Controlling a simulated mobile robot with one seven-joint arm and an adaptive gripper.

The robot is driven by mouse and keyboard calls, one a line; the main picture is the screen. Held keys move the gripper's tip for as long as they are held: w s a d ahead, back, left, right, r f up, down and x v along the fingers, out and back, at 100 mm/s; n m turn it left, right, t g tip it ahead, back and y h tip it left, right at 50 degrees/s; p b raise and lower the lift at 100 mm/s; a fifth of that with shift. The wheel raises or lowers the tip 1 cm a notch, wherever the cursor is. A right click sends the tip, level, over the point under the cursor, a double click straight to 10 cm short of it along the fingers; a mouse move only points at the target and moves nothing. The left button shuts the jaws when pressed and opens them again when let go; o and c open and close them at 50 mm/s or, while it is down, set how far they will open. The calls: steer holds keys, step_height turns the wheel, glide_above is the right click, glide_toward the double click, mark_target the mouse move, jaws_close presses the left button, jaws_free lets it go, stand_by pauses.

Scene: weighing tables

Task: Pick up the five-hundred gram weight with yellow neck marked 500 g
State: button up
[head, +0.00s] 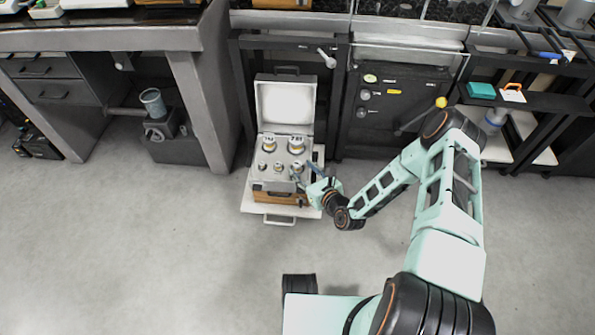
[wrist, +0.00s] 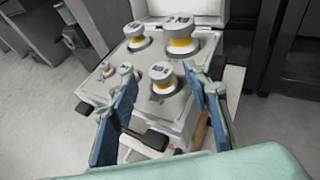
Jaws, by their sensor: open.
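The yellow-necked weight (wrist: 163,83) stands upright in the near right of the open weight case (head: 258,187). Its top marking is too small to read, but its size and place fit the 500 g weight. It also shows in the head view (head: 297,167), close to my gripper. My gripper (wrist: 160,79) is open and empty. Its two blue fingers reach in from the near side, one left and one right of this weight in the wrist view. I cannot tell whether either finger touches it.
Two larger yellow-necked weights (wrist: 180,40) (wrist: 138,42) stand behind it. Smaller weights (wrist: 125,72) are to its left. The case lid (head: 286,103) stands open at the back. A dark handle (wrist: 152,138) sits at the front. Open floor (head: 160,240) lies around.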

mark_target(298, 164)
steer(key=b+x, duration=0.1)
steer(key=x, duration=0.3)
steer(key=shift+w+f+b, duration=0.1)
steer(key=shift+w+b, duration=0.05)
steer(key=shift+b, duration=0.25)
jaws_close()
